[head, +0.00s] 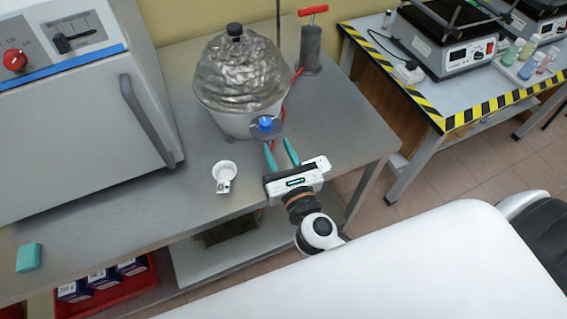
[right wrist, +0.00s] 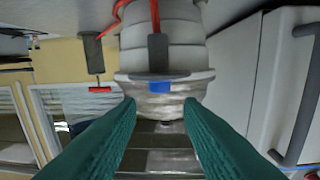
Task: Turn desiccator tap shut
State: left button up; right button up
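The desiccator (head: 240,85) stands on the grey bench, with a silvery wrinkled dome, a dark knob on top and a white lower body. Its blue tap (head: 265,123) is at the front on a grey flange; it also shows in the right wrist view (right wrist: 160,87), centred ahead of the fingers. My right gripper (head: 281,148) is open and empty, its two teal fingers pointing at the tap from the front. In the right wrist view the fingertips (right wrist: 160,105) are spread either side of the tap, apparently not touching it. My left gripper is not in view.
A hand pump (head: 311,48) with a red handle stands behind right, with a red hose by the desiccator. A white oven (head: 80,120) fills the left. A striped-edge table (head: 440,90) stands right.

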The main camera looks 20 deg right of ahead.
jog(key=shift+s+b, duration=0.35)
jog(key=shift+s, duration=1.1)
